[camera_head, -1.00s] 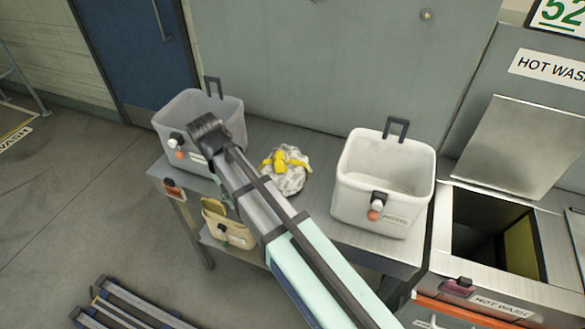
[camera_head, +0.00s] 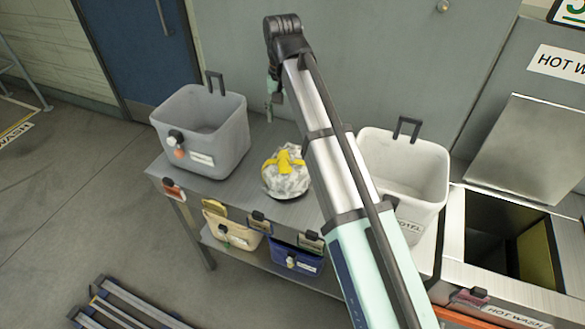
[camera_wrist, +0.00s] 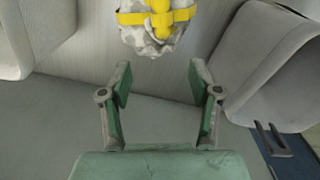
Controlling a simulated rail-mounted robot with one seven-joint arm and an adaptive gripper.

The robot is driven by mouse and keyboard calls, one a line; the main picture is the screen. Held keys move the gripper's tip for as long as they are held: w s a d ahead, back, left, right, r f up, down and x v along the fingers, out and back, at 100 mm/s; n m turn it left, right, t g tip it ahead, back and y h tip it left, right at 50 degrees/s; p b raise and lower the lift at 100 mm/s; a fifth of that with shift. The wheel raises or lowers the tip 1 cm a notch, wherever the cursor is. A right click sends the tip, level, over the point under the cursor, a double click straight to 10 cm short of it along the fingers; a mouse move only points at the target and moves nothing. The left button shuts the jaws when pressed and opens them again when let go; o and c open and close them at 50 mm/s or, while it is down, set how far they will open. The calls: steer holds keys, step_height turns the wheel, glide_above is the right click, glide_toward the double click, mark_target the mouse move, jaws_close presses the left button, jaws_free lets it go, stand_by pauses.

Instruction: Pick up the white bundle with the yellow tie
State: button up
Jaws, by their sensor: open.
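The white bundle with the yellow tie (camera_head: 286,174) sits on the metal table between two bins. It is a rounded, speckled white sack with yellow straps crossing on top. In the wrist view the bundle (camera_wrist: 158,22) is at the top edge, partly cut off, beyond the fingertips. My gripper (camera_wrist: 160,80) is open and empty, its two green fingers apart and not touching the bundle. In the head view my gripper (camera_head: 271,100) hangs behind the bundle, toward the wall, and is only partly visible.
A grey bin (camera_head: 222,135) stands left of the bundle and a white bin (camera_head: 425,170) stands right, partly hidden by my arm. The metal table (camera_head: 235,190) has bare room around the bundle. A tan tub (camera_head: 232,231) and a blue tub (camera_head: 296,259) are on the lower shelf.

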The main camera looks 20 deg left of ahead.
steer(key=p, duration=0.2)
glide_toward(284, 152)
step_height(284, 152, down, 5)
steer(key=shift+w+d+f, duration=0.1)
steer(key=shift+f+p, duration=0.6)
steer(key=shift+f, duration=0.05)
steer(key=shift+f+p, duration=0.65)
steer(key=shift+f, duration=1.25)
jaws_close()
